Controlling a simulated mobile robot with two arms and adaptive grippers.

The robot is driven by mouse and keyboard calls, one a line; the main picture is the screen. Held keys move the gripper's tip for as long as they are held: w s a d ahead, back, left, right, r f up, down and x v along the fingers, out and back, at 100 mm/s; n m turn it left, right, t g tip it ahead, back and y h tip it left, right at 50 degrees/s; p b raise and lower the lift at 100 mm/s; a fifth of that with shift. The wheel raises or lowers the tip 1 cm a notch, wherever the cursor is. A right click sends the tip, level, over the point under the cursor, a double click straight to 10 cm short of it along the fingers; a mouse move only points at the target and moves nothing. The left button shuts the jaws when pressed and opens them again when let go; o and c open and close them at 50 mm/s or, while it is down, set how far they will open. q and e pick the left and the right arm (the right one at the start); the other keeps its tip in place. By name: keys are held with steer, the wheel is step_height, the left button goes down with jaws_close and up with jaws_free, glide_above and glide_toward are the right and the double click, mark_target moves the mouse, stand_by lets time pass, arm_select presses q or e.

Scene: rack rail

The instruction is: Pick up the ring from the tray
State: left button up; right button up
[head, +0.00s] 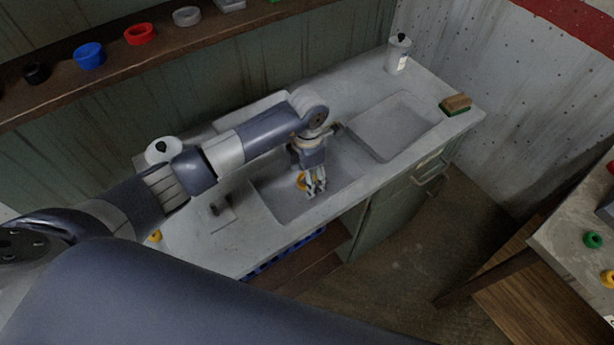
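A yellow ring (300,180) shows in the head view, partly hidden by my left gripper. It is in or just above a grey sunken basin (278,205) in the counter, which may be the tray. My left gripper (316,190) points down over this basin, its fingers right beside the ring. I cannot tell whether the fingers are around the ring or only next to it, or how far apart they are. My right gripper is not in view.
A second shallow basin (385,125) lies to the right. A white bottle (398,54) and a brown-green sponge (456,103) stand at the back right, a white canister (163,150) at the left. Several coloured rings sit on the wall shelf (110,62). A side table (580,235) stands right.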

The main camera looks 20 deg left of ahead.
arm_select(q)
steer(key=shift+f, duration=0.15)
steer(key=shift+c, duration=0.6)
steer(key=c, duration=0.9)
steer(key=shift+c, duration=0.7)
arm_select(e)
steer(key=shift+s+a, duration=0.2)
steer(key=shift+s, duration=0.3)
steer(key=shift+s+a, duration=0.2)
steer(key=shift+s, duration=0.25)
arm_select(q)
steer(key=shift+w, duration=0.1)
